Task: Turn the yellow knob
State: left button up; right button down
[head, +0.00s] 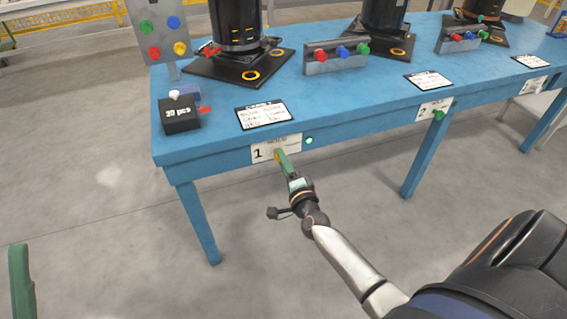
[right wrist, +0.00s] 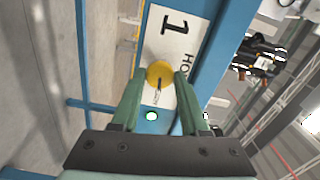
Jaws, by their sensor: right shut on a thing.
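The yellow knob (right wrist: 159,73) sits on a white label plate (right wrist: 163,30) marked 1, on the front edge of the blue table (head: 215,166). A dark line shows on the knob's face. In the head view a sliver of the knob (head: 276,156) shows beside my right gripper (head: 281,154). My right gripper's green fingers are shut on the knob, one on each side, as the right wrist view shows (right wrist: 159,78). Of my left gripper, only a green finger (head: 20,282) shows at the lower left edge of the head view.
A lit green button (head: 309,140) is just right of the label plate. A black box (head: 180,120), a card (head: 264,115), a button panel (head: 335,57) and black compressors stand on the tabletop. The floor before the table is clear on the left.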

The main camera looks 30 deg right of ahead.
pick_arm(q)
jog(key=shift+w+f, duration=0.15)
jog(key=shift+f, duration=0.2)
pick_arm(e)
jog(key=shift+m, duration=0.8)
jog(key=shift+c, duration=2)
grip_release()
pick_arm(q)
jog(key=w+f+n+y+p, duration=0.2)
jog(key=w+f+n+y, duration=0.2)
jog(key=f+y, duration=0.1)
jog(key=shift+w+a+f+n+y, duration=0.15)
jog(key=shift+w+a+n+y, duration=0.15)
jog(key=shift+a+y, duration=0.1)
pick_arm(e)
jog(key=v, duration=1.2)
jog(key=shift+s, duration=0.3)
